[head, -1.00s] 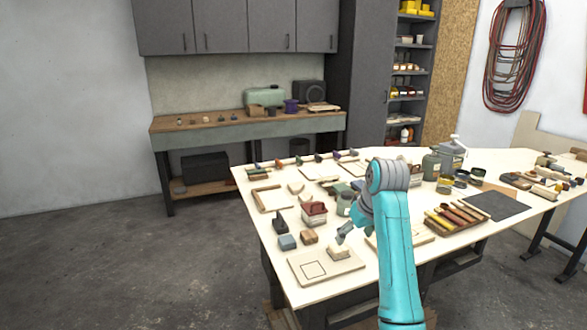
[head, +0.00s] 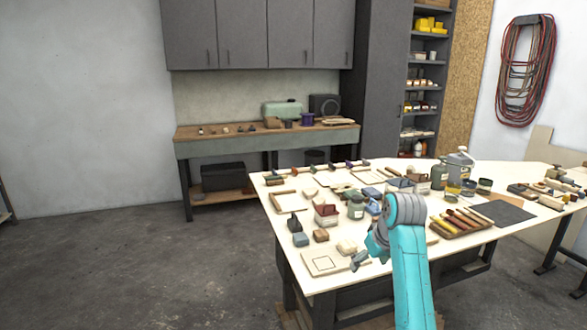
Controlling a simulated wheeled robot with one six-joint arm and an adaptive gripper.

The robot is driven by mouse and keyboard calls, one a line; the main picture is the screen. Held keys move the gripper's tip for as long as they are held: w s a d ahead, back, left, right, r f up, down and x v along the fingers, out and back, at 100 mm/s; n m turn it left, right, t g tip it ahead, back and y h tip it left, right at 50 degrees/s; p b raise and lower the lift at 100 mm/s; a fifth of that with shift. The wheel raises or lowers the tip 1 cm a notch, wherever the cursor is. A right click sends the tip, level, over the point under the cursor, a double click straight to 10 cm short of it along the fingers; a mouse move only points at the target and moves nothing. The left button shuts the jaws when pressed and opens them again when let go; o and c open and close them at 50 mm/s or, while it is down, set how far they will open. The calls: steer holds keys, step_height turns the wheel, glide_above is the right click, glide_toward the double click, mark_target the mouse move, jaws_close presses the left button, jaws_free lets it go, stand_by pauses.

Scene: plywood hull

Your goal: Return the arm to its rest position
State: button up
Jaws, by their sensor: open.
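My arm (head: 409,262) is teal with a grey joint and stands in front of the workbench's near edge. My gripper (head: 360,262) is small, grey and partly hidden behind the arm.
The pale workbench (head: 272,205) is crowded: a grey block (head: 300,240), a brown block (head: 321,235), a red-topped box (head: 326,214), a grey-green jar (head: 356,207) and a tray of coloured sticks (head: 459,223). The floor (head: 150,265) at left is clear.

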steer(key=s+f+t, duration=0.1)
steer(key=s+f, duration=0.2)
steer(key=f, duration=0.4)
steer(key=s+f+m+t, duration=0.1)
steer(key=s+f, duration=0.2)
steer(key=f, duration=0.5)
steer(key=s+f+t, duration=0.1)
steer(key=s+f, duration=0.2)
steer(key=f, duration=0.4)
steer(key=s+a+f+m+t+h, duration=0.1)
steer(key=s+f, duration=0.4)
steer(key=s, duration=0.4)
steer(key=s+f+t, duration=0.1)
steer(key=s+f, duration=0.4)
steer(key=s, duration=0.3)
steer(key=s+r+m+t, duration=0.1)
steer(key=s+r+t, duration=0.2)
steer(key=s, duration=1.9)
steer(key=s+r+t, duration=0.2)
steer(key=s+r, duration=1.1)
steer(key=r, duration=0.1)
steer(key=shift+s+a+r, duration=0.2)
steer(key=shift+s+r, duration=0.2)
